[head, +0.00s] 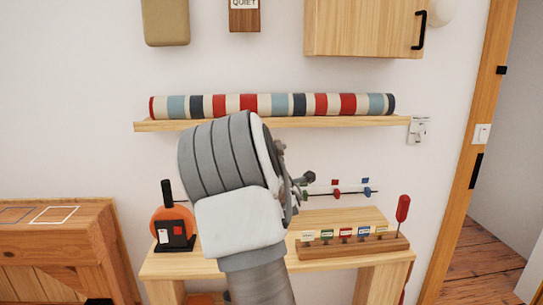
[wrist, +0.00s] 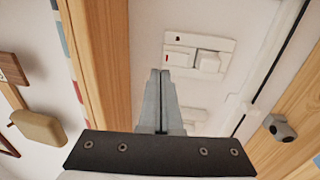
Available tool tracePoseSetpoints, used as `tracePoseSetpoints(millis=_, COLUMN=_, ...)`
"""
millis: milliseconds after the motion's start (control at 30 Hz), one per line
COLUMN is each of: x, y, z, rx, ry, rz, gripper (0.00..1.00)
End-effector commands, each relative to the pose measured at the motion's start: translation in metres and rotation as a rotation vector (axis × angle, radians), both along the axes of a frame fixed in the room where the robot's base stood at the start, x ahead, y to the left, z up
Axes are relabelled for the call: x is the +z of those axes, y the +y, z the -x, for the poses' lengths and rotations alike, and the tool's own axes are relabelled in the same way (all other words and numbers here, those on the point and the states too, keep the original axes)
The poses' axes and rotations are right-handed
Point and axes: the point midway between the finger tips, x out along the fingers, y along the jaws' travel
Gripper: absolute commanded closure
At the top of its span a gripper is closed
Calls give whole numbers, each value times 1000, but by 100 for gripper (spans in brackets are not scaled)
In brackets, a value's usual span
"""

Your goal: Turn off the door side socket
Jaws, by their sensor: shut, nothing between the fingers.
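A small white socket plate (head: 419,130) is on the wall just right of the shelf's end in the head view. In the wrist view a white socket plate (wrist: 222,44) has a raised white block on it and small red marks at its left side. Which socket that is I cannot tell for certain. My gripper (wrist: 160,72) is shut and empty, its fingertips appearing just below and left of that plate; contact cannot be told. In the head view my wrist covers the middle of the wall and my fingertips are hard to make out.
A wooden shelf (head: 285,124) bears a striped roll (head: 275,105). Below is a wooden table (head: 335,217) with an orange item (head: 171,226) and a labelled rack (head: 352,247). A wall cabinet (head: 362,27) hangs above. The door frame (head: 475,140) and a white switch (head: 482,133) are at right.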

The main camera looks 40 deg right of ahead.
Motion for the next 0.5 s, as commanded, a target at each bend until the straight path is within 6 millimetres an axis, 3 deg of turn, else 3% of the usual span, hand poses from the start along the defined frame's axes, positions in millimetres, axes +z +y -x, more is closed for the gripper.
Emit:
tracePoseSetpoints(millis=200, x=5, y=20, z=32, rx=1, ry=-1, rz=-2, gripper=100)
tracePoseSetpoints(millis=500, x=7, y=31, z=49, rx=2, ry=0, rz=0, gripper=100)
